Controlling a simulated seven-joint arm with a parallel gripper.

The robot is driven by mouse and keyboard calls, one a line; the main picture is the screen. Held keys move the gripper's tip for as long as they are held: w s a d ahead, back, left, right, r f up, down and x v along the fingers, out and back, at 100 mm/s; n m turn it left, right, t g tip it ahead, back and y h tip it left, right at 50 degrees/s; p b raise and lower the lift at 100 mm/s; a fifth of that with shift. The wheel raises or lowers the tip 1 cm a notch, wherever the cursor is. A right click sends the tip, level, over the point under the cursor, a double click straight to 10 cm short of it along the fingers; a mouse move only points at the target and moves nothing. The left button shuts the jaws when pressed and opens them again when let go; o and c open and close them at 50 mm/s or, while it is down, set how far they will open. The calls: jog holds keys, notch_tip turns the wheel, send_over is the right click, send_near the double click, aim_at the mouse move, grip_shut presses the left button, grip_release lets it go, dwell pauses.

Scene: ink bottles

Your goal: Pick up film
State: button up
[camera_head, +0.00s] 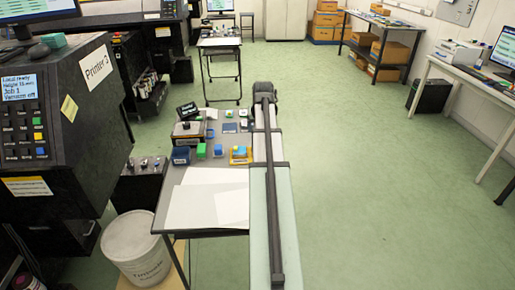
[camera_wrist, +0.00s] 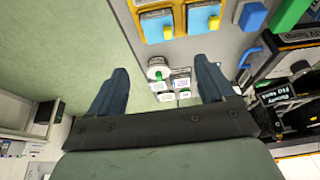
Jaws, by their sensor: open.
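My gripper (camera_wrist: 162,66) shows in the wrist view with its two dark blue fingers spread wide and nothing held. Between and beyond the fingertips, on the grey table, lie a round white piece with a green part (camera_wrist: 158,70) and several small white pieces with dark printed marks (camera_wrist: 180,72). I cannot tell for sure which of these is the film. Small pale and dark squares (camera_head: 229,127) lie left of the arm's far end.
A yellow tray with blue pieces (camera_head: 240,155) stands nearer on the table, beside green (camera_head: 201,150) and blue blocks (camera_head: 218,150). A blue box (camera_head: 180,155) and a dark device (camera_head: 187,109) are at left. White sheets (camera_head: 193,206) cover the near table. Open floor lies right.

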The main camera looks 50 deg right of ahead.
jog(key=x, duration=1.3)
jog(key=shift+d+f, duration=0.1)
jog(key=shift+f, duration=0.1)
jog(key=c, duration=0.8)
